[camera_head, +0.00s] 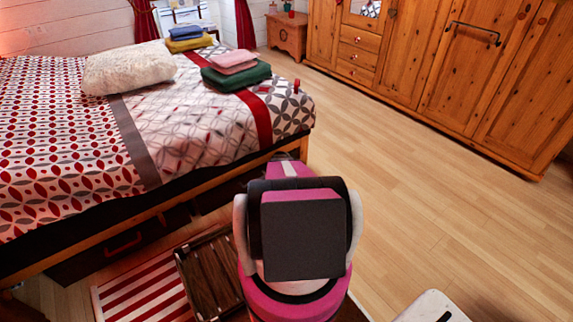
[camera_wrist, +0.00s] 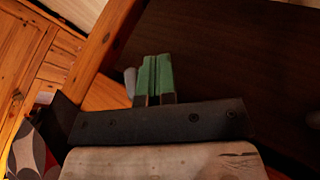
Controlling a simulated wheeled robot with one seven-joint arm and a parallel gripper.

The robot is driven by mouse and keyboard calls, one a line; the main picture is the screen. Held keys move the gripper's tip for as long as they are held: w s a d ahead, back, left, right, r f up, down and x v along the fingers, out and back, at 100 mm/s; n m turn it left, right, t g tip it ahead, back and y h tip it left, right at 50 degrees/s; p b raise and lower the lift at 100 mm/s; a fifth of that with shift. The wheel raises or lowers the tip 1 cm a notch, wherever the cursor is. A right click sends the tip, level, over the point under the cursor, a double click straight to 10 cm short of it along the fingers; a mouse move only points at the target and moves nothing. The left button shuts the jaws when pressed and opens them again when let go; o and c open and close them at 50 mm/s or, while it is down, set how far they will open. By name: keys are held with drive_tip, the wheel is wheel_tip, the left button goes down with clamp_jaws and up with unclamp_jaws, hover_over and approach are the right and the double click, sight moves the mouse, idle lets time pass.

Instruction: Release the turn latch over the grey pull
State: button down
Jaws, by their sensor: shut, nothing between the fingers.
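My gripper (camera_wrist: 154,78) shows in the wrist view as two green fingers pressed together, with nothing between them. They are in front of a dark brown panel (camera_wrist: 235,50). A small rounded grey piece (camera_wrist: 130,80) shows just left of the fingers; I cannot tell whether it is the turn latch or the grey pull, or whether the fingers touch it. In the head view my arm hides my gripper, and neither the latch nor a grey pull can be made out there.
The bed (camera_head: 200,130) has dark drawers below, one with a red pull (camera_head: 125,243). A slatted dark wooden piece (camera_head: 208,270) and a striped rug (camera_head: 140,290) lie beside my arm. A wardrobe (camera_head: 440,75) stands at the back right. The floor (camera_head: 430,190) between is clear.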

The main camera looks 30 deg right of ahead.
drive_tip(key=shift+d, duration=0.2)
drive_tip(key=shift+d+r+h, duration=0.1)
drive_tip(key=shift+d+h, duration=0.15)
drive_tip(key=shift+h, duration=0.45)
drive_tip(key=shift+d+r, duration=0.2)
drive_tip(key=shift+d, duration=0.15)
idle(0.4)
drive_tip(key=shift+w+d+r+n+t+h, duration=0.15)
drive_tip(key=shift+n+t+h, duration=0.15)
drive_tip(key=shift+h, duration=0.2)
drive_tip(key=shift+r, duration=0.8)
drive_tip(key=shift+r, duration=0.1)
